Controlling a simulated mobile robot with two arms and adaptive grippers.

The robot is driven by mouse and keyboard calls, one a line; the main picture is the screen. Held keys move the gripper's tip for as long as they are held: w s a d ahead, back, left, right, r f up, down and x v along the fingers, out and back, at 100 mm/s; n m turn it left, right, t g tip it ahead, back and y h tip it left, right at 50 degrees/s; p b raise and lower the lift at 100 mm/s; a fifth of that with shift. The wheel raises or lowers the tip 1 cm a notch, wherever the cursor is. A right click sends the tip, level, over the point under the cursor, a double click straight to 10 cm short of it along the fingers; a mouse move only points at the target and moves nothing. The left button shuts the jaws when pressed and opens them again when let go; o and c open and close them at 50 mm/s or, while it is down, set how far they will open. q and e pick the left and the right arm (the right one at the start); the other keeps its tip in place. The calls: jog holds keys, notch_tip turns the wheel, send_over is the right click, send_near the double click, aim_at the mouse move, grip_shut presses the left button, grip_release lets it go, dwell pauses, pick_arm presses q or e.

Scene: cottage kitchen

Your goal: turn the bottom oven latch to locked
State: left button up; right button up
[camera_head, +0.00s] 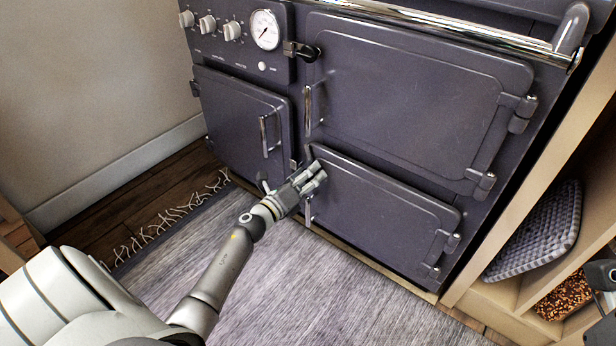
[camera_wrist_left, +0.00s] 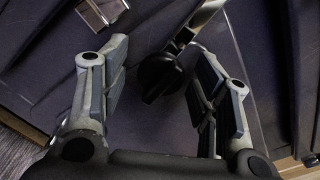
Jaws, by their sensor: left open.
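The bottom oven door (camera_head: 385,208) is the lower right door of the dark range and looks closed. My left gripper (camera_head: 314,178) is open at the upper left edge of this door. In the left wrist view, the bottom oven latch (camera_wrist_left: 160,76) shows as a dark round pivot with a shiny lever slanting up and right. It lies between the spread fingers of my left gripper (camera_wrist_left: 165,75); I cannot tell whether they touch it. In the head view the gripper hides most of the latch. Part of my right gripper (camera_head: 603,280) shows at the right edge.
The upper oven door (camera_head: 410,90) has its own latch (camera_head: 300,50) at the top left. A smaller door (camera_head: 240,120) stands to the left. A chrome rail (camera_head: 450,25) crosses the top. Wooden shelving (camera_head: 510,300) borders the right; a rug (camera_head: 290,285) covers the floor.

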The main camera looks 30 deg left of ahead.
pick_arm(q)
jog(key=shift+c, duration=0.5)
grip_shut()
